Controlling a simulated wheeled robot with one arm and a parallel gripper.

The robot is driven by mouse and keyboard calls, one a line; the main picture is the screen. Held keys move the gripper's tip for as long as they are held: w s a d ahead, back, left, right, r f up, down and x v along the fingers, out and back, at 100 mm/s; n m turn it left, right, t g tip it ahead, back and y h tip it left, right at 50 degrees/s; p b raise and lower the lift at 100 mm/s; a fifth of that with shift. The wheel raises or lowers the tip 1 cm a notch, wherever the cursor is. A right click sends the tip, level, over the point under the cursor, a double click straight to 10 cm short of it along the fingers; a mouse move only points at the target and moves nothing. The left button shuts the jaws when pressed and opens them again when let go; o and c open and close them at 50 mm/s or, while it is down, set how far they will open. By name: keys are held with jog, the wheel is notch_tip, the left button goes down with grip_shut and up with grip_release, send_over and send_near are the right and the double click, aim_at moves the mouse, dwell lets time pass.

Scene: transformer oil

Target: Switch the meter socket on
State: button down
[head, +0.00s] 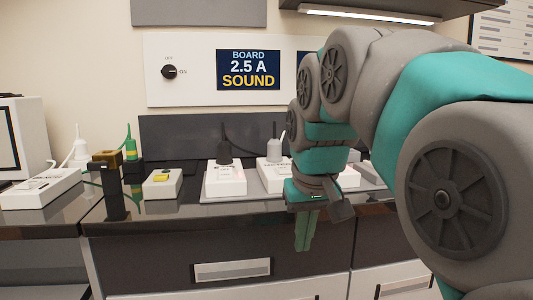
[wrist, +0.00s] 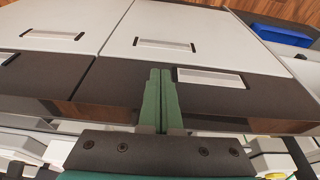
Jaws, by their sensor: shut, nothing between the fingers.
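A white socket box (head: 270,178) with a grey plug standing in it is on the counter, partly behind my arm; its lettering is small but seems to read METER. Its switch cannot be made out. Another white socket box (head: 226,181) with a black plug and a small reddish light stands to its left. My gripper (head: 303,240) points down in front of the counter's front edge, to the right of and nearer than these boxes. In the wrist view its green fingers (wrist: 160,75) are together with nothing between them.
A wall panel with a rotary knob (head: 169,72) and a BOARD 2.5 A SOUND sign (head: 248,70) is above. Drawer fronts (head: 160,262) lie below the counter. My arm hides the right side.

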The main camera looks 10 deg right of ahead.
jog(key=w+r+t+p, duration=0.1)
jog(key=w+r+t, duration=0.1)
jog(key=r, duration=0.9)
jog(key=w+r+t+p, duration=0.1)
jog(key=w+r, duration=0.4)
jog(key=r, duration=0.7)
jog(key=shift+w+d+t+p, duration=0.15)
jog(key=shift+w+t+p, duration=0.15)
jog(key=shift+t, duration=0.4)
